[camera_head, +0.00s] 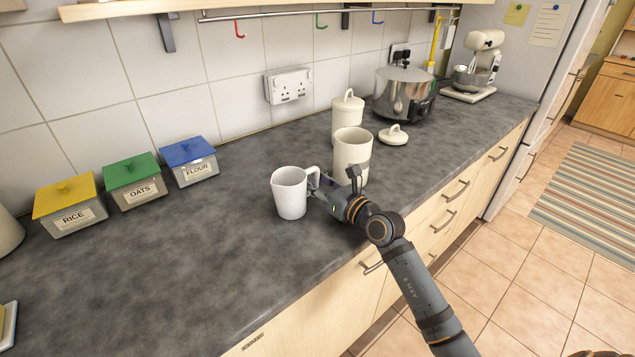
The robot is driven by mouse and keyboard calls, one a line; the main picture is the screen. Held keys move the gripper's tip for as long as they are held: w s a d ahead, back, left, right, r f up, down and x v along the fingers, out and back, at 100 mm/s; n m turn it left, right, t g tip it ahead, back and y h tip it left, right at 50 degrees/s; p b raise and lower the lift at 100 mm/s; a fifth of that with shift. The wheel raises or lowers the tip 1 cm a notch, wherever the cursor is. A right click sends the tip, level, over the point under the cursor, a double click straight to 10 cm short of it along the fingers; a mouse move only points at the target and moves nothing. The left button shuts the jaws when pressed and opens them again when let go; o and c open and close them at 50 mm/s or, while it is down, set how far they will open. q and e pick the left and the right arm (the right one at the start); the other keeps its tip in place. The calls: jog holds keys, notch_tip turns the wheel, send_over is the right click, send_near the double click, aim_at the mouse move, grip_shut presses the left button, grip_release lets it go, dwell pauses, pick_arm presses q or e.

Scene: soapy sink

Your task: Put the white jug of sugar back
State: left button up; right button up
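The white jug (290,194) stands upright on the dark counter, near its front edge, with its handle on the right. What is inside it cannot be made out. My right gripper (319,187) comes in from the right, its fingertips at the jug's handle. The fingers are small and overlap the handle, so whether they are closed on it cannot be told. An open cream canister (352,149) stands just behind my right gripper, its lower part partly hidden by it. My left gripper is not in view.
A lidded cream canister (347,110) and a loose lid (393,136) are behind, near a steel cooker (403,95) and a mixer (478,66). Rice (72,212), oats (136,187) and flour (193,168) boxes line the wall. The counter (190,265) left of the jug is clear.

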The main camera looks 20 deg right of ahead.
jog(key=p+v, duration=0.1)
jog(key=v, duration=0.1)
jog(key=p+v, duration=0.1)
jog(key=v, duration=0.2)
jog(key=p+v, duration=0.1)
jog(key=v, duration=0.1)
jog(key=shift+s+r, duration=0.35)
jog(key=shift+s, duration=0.05)
jog(key=p+v, duration=0.3)
jog(key=shift+s+d, duration=0.15)
jog(key=shift+s, duration=0.05)
jog(key=shift+s+d+f+p, duration=0.1)
jog(key=shift+s+f+p, duration=0.05)
jog(key=shift+s+p, duration=0.15)
jog(key=shift+f, duration=0.1)
